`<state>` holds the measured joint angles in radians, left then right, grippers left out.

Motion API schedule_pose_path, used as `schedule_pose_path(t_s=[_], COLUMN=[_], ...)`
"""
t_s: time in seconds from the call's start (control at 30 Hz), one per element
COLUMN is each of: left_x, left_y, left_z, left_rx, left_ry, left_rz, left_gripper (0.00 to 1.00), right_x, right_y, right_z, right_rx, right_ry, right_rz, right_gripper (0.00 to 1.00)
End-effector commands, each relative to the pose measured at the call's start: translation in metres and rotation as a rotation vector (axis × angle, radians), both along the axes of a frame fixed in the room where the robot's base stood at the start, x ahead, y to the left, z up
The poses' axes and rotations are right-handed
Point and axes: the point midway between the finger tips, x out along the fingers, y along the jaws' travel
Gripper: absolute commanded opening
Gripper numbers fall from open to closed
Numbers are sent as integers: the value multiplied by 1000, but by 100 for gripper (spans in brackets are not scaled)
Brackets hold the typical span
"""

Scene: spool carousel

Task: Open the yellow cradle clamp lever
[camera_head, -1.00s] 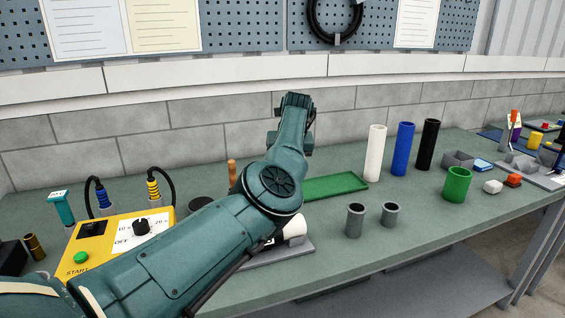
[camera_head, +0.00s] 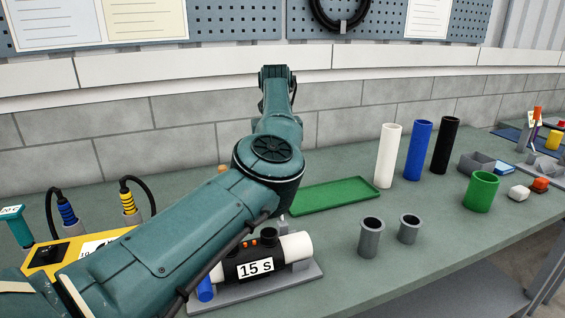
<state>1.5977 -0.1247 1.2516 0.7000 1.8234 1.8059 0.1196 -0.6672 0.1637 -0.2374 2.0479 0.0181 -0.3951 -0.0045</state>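My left arm (camera_head: 180,250) reaches in from the lower left across the bench, and its far end rises in front of the block wall. I see no gripper fingers on it. My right arm and gripper are not in view. A black holder marked "15 s" (camera_head: 243,269) lies on a grey base plate (camera_head: 300,276) with a white tube (camera_head: 297,246) and a blue end (camera_head: 205,290) showing. My arm covers part of it. I cannot make out a yellow clamp lever on it. A small yellow part (camera_head: 553,140) shows among grey fixtures at the far right, too small to identify.
A green tray (camera_head: 335,195) lies mid-bench. White (camera_head: 388,155), blue (camera_head: 418,150) and black (camera_head: 445,145) tubes stand behind two grey cups (camera_head: 371,238) and a green cup (camera_head: 481,192). A yellow control box (camera_head: 50,256) is at left. The front right bench top is clear.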

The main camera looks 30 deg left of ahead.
Motion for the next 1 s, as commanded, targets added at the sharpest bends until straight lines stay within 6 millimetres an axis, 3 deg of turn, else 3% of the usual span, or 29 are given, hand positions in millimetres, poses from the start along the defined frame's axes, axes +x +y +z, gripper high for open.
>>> schedule_pose_path(t_s=[0.57, 0.6, 0.83, 1.0], left_x=[-6, -6, -6, -6], left_y=[1, 1, 1, 1], left_z=[-4, -4, -3, -2], left_rx=[-19, -19, -18, -18], left_ry=[17, 17, 16, 16], left_rz=[0, 0, 0, 0], left_gripper=[0, 26, 45, 45], right_x=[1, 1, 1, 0], right_y=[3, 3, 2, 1], right_z=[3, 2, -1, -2], right_rx=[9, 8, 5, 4], right_ry=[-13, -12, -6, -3], right_rz=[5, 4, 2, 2], right_gripper=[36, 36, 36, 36])
